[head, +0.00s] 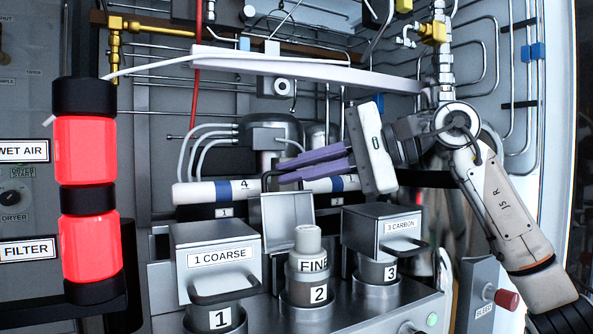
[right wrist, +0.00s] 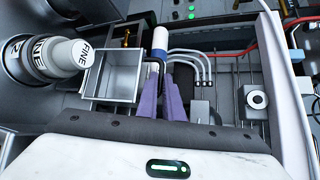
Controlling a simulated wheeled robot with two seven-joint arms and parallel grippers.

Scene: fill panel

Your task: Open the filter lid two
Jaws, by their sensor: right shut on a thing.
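Filter lid two (head: 288,209) is a grey metal box-shaped lid. It is tipped back behind filter two (head: 307,268), with its hollow inside facing me. Filter two's pale top, marked FINE, is uncovered. My right gripper (head: 281,174) reaches in from the right with purple fingers. It is shut on the dark handle at the lid's far edge; the fingers hide part of the grip. In the right wrist view the open lid (right wrist: 112,74) is left of the fingers (right wrist: 164,82), and the FINE filter (right wrist: 66,54) is further left. My left gripper is not in view.
Closed lid one, marked COARSE (head: 218,260), stands left of filter two. Closed lid three, marked CARBON (head: 382,232), stands right. A white tube (head: 205,193) runs behind the fingers. Pipes crowd the back wall, and a red lamp column (head: 85,150) stands left.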

